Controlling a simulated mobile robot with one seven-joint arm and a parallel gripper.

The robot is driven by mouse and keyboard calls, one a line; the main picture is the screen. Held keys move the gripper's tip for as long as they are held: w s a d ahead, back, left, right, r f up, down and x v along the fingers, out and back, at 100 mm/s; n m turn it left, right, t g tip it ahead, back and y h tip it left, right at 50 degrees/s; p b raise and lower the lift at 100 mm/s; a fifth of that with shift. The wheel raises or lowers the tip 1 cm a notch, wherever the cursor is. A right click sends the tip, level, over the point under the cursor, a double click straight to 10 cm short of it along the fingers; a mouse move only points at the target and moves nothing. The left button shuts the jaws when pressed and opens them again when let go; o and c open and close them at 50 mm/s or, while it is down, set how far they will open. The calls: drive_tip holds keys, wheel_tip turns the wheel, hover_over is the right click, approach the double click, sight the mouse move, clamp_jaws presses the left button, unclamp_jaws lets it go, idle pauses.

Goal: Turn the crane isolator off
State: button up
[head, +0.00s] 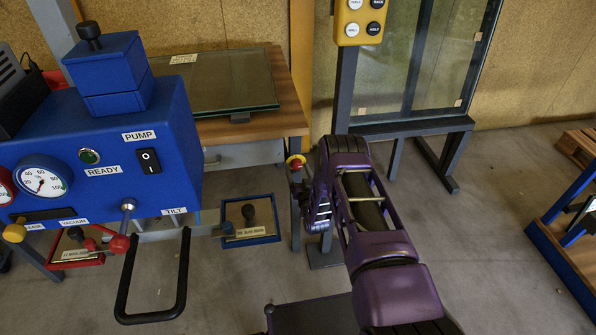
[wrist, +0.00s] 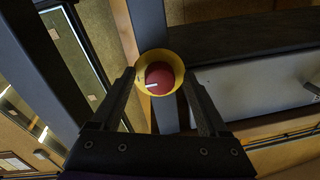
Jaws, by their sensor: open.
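The crane isolator (wrist: 159,74) is a round red knob on a yellow disc, fixed to a grey post. A short white mark on the knob points to the left in the wrist view. In the head view the isolator (head: 296,161) shows just left of my purple wrist. My gripper (wrist: 158,82) is open, with one finger on each side of the isolator in the wrist view. I cannot tell whether the fingers touch it. In the head view my wrist and forearm hide most of the gripper.
A yellow button pendant (head: 360,22) hangs on a grey post above my arm. A blue machine (head: 110,160) with gauges, a PUMP switch and a black handle stands at left. A wooden bench (head: 286,95) with a glass pane is behind. Floor at right is clear up to a blue frame (head: 570,235).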

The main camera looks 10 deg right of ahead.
clamp_jaws()
drive_tip(key=shift+n, duration=0.3)
drive_tip(key=n, duration=0.8)
drive_tip(key=shift+d+n+g, duration=0.1)
drive_tip(key=shift+n+g, duration=0.2)
drive_tip(key=n, duration=0.4)
drive_tip(key=shift+r+h, duration=0.1)
drive_tip(key=shift+h, duration=0.2)
drive_tip(key=shift+d+r+n+h, duration=0.1)
drive_tip(key=shift+n+h, duration=0.2)
drive_tip(key=shift+n, duration=1.6)
